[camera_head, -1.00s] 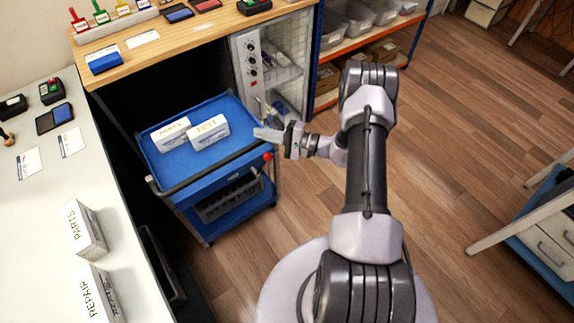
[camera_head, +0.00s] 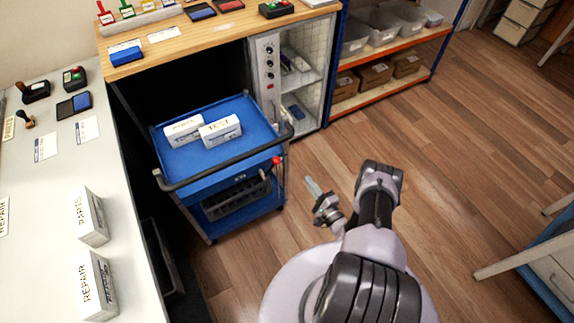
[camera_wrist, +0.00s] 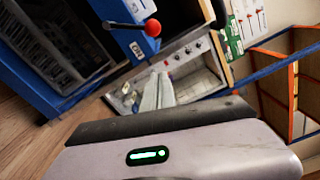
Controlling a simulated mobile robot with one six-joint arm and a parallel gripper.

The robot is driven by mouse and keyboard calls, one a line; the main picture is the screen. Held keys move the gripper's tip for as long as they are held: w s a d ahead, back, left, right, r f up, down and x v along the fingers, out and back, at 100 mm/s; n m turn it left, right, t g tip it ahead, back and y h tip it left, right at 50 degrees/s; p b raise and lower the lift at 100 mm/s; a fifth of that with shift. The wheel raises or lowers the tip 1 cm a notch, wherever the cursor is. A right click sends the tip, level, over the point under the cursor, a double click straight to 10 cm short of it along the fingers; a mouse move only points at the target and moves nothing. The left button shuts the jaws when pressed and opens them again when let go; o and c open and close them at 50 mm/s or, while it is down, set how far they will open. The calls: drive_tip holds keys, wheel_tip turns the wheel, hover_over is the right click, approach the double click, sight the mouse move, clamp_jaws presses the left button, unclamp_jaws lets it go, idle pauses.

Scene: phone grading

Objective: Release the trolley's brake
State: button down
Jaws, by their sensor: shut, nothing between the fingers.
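The blue trolley (camera_head: 240,106) stands by the wooden bench, with two white boxes, one lettered TEST (camera_head: 220,131), on its top tray. A lever with a red ball knob (camera_head: 276,160) sits at its near right corner. My gripper (camera_head: 313,187) is right of the trolley and apart from the knob, over the floor. Its fingers (camera_wrist: 158,92) are shut and empty, below the knob in the wrist view.
A dark push handle (camera_head: 225,172) runs along the trolley's near edge. A white cabinet (camera_head: 268,62) and an orange shelf unit (camera_head: 385,95) stand behind. A pale table (camera_head: 70,220) is at left.

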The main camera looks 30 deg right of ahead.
drive_tip(key=w+a+r+b, duration=0.1)
drive_tip(key=w+a+b, duration=0.3)
drive_tip(key=w, duration=0.6)
drive_tip(key=shift+w, duration=0.25)
drive_tip(key=shift+r, duration=0.15)
